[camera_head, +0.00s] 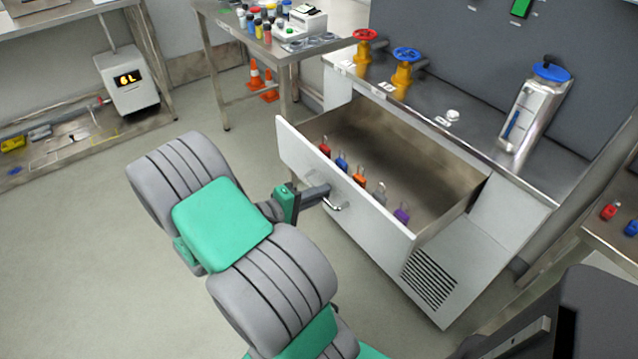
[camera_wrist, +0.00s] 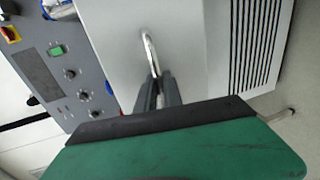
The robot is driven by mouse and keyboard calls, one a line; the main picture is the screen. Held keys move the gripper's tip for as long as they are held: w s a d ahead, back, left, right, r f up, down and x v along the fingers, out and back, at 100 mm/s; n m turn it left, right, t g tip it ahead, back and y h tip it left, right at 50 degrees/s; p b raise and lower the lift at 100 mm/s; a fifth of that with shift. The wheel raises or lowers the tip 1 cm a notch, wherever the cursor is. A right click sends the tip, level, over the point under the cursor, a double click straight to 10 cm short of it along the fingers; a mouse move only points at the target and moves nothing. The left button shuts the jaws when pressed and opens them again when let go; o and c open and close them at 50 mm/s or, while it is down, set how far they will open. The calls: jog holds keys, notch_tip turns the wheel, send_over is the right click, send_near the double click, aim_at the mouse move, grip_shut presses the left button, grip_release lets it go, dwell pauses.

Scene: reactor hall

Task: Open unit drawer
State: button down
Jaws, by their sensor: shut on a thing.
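The unit drawer (camera_head: 345,180) is pulled well out of the white and steel unit (camera_head: 490,262). Several coloured padlocks, such as the orange one (camera_head: 359,175), stand in a row inside it behind the front panel. My gripper (camera_head: 327,195) is at the drawer's front and shut on the metal handle (camera_head: 342,206). In the wrist view the two fingers (camera_wrist: 157,92) close around the handle bar (camera_wrist: 149,50). Part of the handle is hidden by the fingers.
Red and blue valve wheels (camera_head: 406,54) and a steel canister (camera_head: 535,108) stand on the unit's top. A side table (camera_head: 226,30) with small bottles is behind left. Another table (camera_head: 612,238) is at the right. The floor left of the drawer is clear.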

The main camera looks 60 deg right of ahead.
jog(key=shift+w+a, duration=0.25)
jog(key=shift+a, duration=0.3)
jog(key=c, duration=1.8)
grip_release()
jog(key=p+v, duration=0.1)
jog(key=v, duration=0.6)
jog(key=shift+a+r+p, duration=0.1)
jog(key=shift+a+p, duration=0.2)
jog(key=shift+a, duration=0.1)
